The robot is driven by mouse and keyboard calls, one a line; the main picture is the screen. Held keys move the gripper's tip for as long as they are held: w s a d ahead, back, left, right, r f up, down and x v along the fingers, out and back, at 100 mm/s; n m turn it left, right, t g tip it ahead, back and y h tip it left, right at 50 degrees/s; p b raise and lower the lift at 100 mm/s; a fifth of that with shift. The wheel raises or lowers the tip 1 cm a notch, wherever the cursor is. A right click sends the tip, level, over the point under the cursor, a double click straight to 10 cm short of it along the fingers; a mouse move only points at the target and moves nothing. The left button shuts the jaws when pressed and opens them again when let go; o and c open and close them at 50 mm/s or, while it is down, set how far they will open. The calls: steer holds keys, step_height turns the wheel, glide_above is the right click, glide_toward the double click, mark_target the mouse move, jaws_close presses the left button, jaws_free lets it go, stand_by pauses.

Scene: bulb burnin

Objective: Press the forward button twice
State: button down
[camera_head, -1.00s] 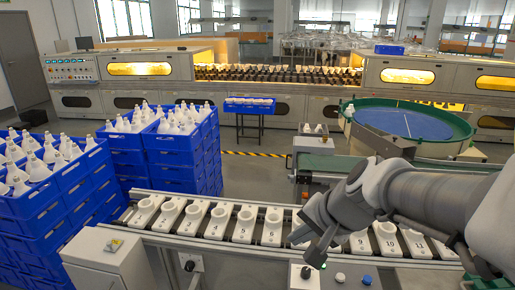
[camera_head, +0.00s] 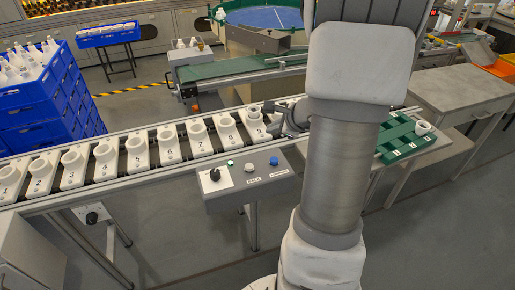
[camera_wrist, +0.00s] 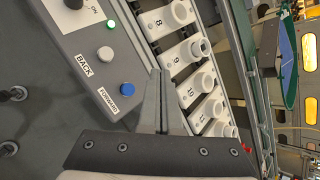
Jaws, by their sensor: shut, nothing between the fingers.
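The control panel (camera_head: 235,187) stands at the front edge of the conveyor. Its blue button (camera_head: 274,161) is at the right end, and in the wrist view the blue button (camera_wrist: 127,89) sits beside the FORWARD label (camera_wrist: 112,103). A white button (camera_wrist: 105,54) sits beside the BACK label (camera_wrist: 84,66). My gripper (camera_wrist: 160,73) is shut and empty. In the wrist view its fingers appear to the right of the blue button, with a visible gap in the picture. Its height above the panel is unclear.
A black knob (camera_head: 215,174) and a green light (camera_head: 230,162) are also on the panel. The conveyor (camera_head: 110,177) carries numbered white holders behind it. A green tray (camera_head: 402,140) lies to the right.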

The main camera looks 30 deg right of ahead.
steer(key=shift+s+d+f+m+h, duration=0.15)
steer(key=shift+d+f+m, duration=0.15)
steer(key=shift+d, duration=0.25)
steer(key=shift+s+d+f+m+h, duration=0.1)
steer(key=shift+d+f+m+h, duration=0.1)
steer(key=shift+d+f, duration=0.3)
steer(key=b, duration=0.6)
glide_above(277, 161)
step_height(277, 161, down, 7)
steer(key=shift+f, duration=0.15)
steer(key=shift+f+b, duration=0.65)
steer(key=shift+b, duration=0.1)
stand_by(0.6)
steer(key=shift+f+b, duration=0.45)
steer(key=shift+b, duration=0.2)
